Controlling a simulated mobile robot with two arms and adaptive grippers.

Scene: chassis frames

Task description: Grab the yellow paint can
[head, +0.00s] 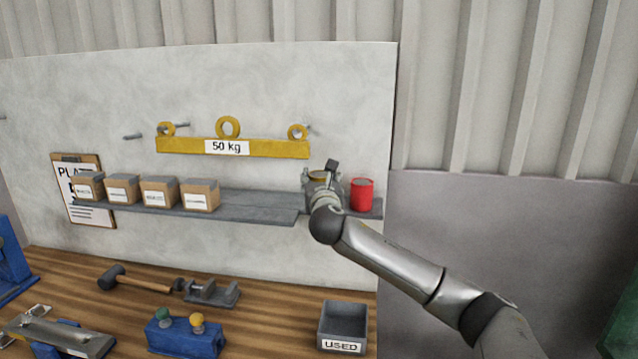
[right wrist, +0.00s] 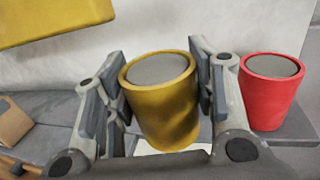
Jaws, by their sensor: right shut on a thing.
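The yellow paint can (right wrist: 165,108) has a grey top and stands upright between the fingers of my right gripper in the right wrist view. My right gripper (right wrist: 160,95) is shut on it, with one finger at each side. In the head view, my right gripper (head: 322,176) is at the right part of the wall shelf, and it hides most of the can, with only a bit of its yellow rim showing. I cannot tell whether the can rests on the shelf. My left gripper is not in view.
A red can (head: 362,194) stands on the shelf (head: 255,205) close to the right of my gripper; it also shows in the right wrist view (right wrist: 270,92). A yellow 50 kg beam (head: 180,146) hangs above. Several small boxes (head: 160,191) stand left. A USED bin (head: 343,325) is below.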

